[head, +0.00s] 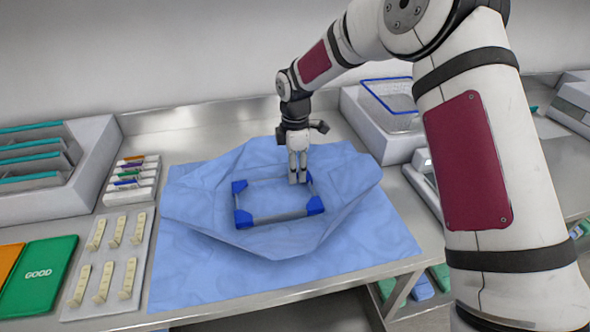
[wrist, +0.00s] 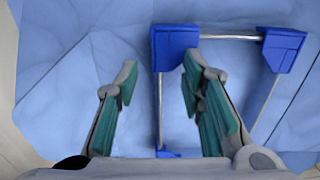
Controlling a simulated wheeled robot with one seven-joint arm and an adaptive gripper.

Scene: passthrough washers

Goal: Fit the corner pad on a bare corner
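A rectangular frame with thin metal rails (head: 275,217) lies on blue cloth. Blue corner pads show at its back left (head: 239,186), front left (head: 243,219) and front right (head: 315,206); some blue also shows beside my gripper at the back right (head: 308,178). My gripper (head: 297,180) points down at that back right corner. In the wrist view, my gripper (wrist: 157,82) is open and empty. One rail passes between its fingers in the picture, and a blue pad (wrist: 175,45) is just beyond the right fingertip. Another pad (wrist: 283,48) is at upper right. The lower right corner is hidden.
The rumpled blue wrap (head: 190,265) has raised folds around the frame. At left are a tray of cream pieces (head: 110,255), a green GOOD board (head: 38,275) and a rack (head: 45,165). A blue-rimmed wire basket (head: 392,97) stands behind right.

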